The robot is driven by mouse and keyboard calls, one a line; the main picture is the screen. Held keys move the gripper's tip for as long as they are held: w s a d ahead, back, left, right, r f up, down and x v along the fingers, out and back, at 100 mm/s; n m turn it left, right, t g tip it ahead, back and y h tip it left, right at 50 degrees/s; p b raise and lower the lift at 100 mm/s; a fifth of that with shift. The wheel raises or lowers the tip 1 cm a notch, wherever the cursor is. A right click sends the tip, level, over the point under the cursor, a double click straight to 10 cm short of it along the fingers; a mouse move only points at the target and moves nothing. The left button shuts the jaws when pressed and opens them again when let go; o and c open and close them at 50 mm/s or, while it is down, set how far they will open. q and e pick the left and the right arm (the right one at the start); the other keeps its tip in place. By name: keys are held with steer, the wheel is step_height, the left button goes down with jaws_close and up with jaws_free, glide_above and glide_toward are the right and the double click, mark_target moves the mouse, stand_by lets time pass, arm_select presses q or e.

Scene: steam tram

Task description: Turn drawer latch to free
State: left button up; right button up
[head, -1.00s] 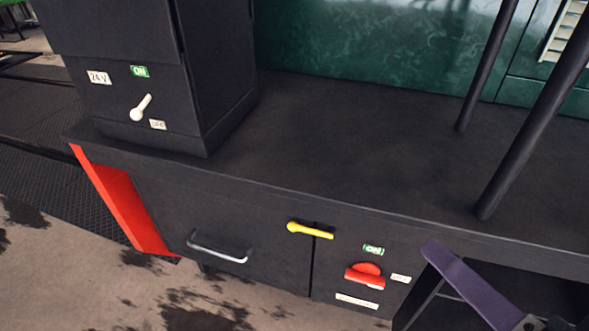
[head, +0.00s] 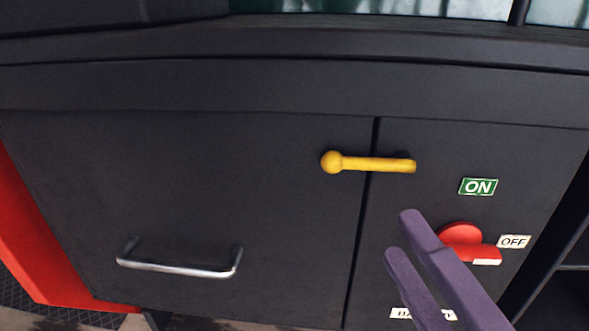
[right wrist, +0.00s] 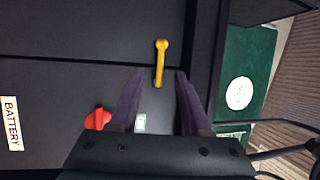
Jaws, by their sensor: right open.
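The yellow drawer latch (head: 372,163) lies level across the seam between the drawer front (head: 200,190) and the panel to its right. Its round pivot end is on the drawer front and its bar reaches over the seam. The latch also shows in the right wrist view (right wrist: 160,62), ahead of and between the fingers. My right gripper (head: 398,236) has purple fingers, open and empty, below the latch in the head view and apart from it. In the right wrist view the gripper (right wrist: 158,74) spans the latch's line. My left gripper is not in view.
A red rotary switch (head: 462,240) sits by ON and OFF labels, partly behind my right fingers. A metal drawer handle (head: 180,268) is lower left. A BATTERY label (right wrist: 12,122) shows in the right wrist view. A countertop edge runs above the drawer.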

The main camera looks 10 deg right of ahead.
mark_target(355, 168)
steer(key=b+x, duration=0.1)
steer(key=x, duration=0.8)
steer(key=shift+w+d+r, duration=0.1)
steer(key=shift+r, duration=0.1)
steer(key=shift+c, duration=0.3)
jaws_close()
stand_by(0.7)
